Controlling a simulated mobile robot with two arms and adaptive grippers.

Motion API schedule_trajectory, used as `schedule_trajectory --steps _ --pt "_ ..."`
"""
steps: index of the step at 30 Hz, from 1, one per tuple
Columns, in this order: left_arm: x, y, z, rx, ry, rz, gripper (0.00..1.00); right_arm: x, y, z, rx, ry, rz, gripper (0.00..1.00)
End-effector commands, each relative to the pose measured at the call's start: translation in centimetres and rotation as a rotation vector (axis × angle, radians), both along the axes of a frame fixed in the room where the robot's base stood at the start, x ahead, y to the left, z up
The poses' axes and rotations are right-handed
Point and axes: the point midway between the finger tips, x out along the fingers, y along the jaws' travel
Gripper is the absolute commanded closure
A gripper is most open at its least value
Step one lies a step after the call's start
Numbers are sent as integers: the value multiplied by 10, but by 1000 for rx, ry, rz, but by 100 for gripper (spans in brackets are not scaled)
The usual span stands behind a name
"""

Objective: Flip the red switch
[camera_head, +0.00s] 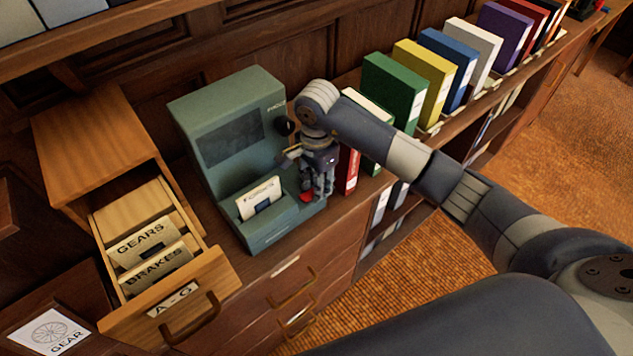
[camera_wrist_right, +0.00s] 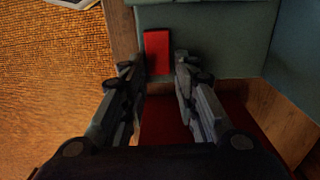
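The red switch (camera_head: 306,196) sits on the right front of a grey-green machine (camera_head: 220,110), just by the fingertips of my right gripper (camera_head: 317,188). In the right wrist view the switch is an upright red rectangle (camera_wrist_right: 157,52) on the machine's grey-green face. The fingers of my right gripper (camera_wrist_right: 154,66) are apart, with the switch showing in the gap between their tips. Nothing is held between them. I cannot tell whether a finger touches the switch. My left gripper is in neither view.
An open wooden drawer (camera_head: 205,265) with labelled folders juts out at left. A red binder (camera_head: 348,170) stands close to the right of my right gripper. Coloured binders, including a green one (camera_head: 393,92), line the shelf top. Orange carpet (camera_head: 540,150) lies below.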

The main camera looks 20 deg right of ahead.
Motion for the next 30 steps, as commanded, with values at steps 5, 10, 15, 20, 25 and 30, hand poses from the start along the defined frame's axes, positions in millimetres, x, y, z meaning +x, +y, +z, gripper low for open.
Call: schedule_trajectory --steps 5,10,15,20,25,30 --pt "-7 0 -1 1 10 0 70 0 0 0 0 0 0 100" --pt "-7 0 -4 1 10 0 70 0 1 0 -14 -6 2 100" --pt "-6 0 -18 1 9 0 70 0 3 0 -88 -36 5 100" --pt "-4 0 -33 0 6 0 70 0 6 1 -181 -70 4 100" --pt "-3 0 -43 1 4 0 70 -2 9 4 -253 -95 3 100" --pt "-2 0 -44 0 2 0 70 -3 9 6 -277 -103 0 100"
